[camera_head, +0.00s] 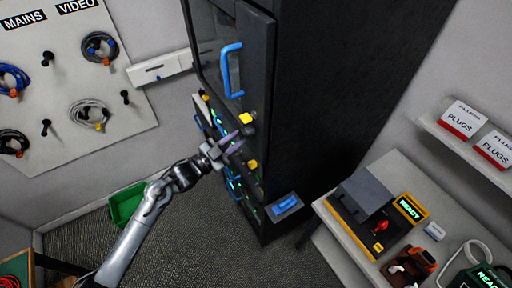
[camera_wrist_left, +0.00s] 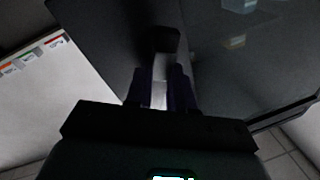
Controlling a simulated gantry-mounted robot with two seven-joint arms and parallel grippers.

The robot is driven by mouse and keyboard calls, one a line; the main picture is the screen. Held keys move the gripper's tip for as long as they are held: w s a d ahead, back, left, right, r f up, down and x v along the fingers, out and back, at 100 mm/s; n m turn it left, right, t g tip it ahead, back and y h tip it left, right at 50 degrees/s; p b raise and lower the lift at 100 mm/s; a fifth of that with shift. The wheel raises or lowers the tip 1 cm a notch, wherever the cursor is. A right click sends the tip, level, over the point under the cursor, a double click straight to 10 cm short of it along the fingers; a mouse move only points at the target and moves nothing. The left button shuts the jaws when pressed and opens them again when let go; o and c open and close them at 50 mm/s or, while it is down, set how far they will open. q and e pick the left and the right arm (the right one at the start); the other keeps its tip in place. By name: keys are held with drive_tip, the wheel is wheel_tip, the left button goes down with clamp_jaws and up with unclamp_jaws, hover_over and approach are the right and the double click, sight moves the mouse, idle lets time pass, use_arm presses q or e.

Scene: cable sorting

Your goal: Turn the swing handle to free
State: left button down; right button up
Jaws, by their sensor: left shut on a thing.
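A tall black cabinet (camera_head: 340,75) stands in the middle of the head view with its dark door ajar. My left gripper (camera_head: 240,137) is at the door's edge, below the blue pull handle (camera_head: 232,70). In the left wrist view my gripper's two dark fingers (camera_wrist_left: 161,88) are shut on a dark upright piece (camera_wrist_left: 160,40), which looks like the swing handle. In the head view the fingers and a small yellow part (camera_head: 246,118) largely hide it, so I cannot tell its angle. My right gripper is not in view.
Blue and yellow parts with green lights show inside the cabinet. A blue item (camera_head: 285,205) sits on a small ledge at its lower front. A bench (camera_head: 350,225) with a READY device (camera_head: 411,208) is at the right. A green bin (camera_head: 127,205) stands on the floor at left.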

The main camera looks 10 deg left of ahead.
use_arm(q)
drive_tip(key=shift+w+a+r+m+g+h+b, duration=0.3)
drive_tip(key=shift+r+m+h+b, duration=0.3)
drive_tip(key=shift+m+b, duration=1.85)
drive_tip(key=shift+w+a+r+m+g+h+b, duration=0.15)
drive_tip(key=shift+w+a+r+m+h+b, duration=0.35)
drive_tip(key=shift+m+b, duration=1.95)
drive_tip(key=shift+w+a+r+m+g+h+b, duration=0.25)
drive_tip(key=shift+r+m+h+b, duration=0.45)
drive_tip(key=shift+m+b, duration=1.7)
drive_tip(key=shift+r, duration=0.2)
drive_tip(key=c, duration=1)
unclamp_jaws()
drive_tip(key=shift+o, duration=0.2)
drive_tip(key=b+v, duration=0.2)
drive_tip(key=v, duration=0.8)
drive_tip(key=shift+s+a, duration=0.2)
drive_tip(key=shift+s, duration=0.1)
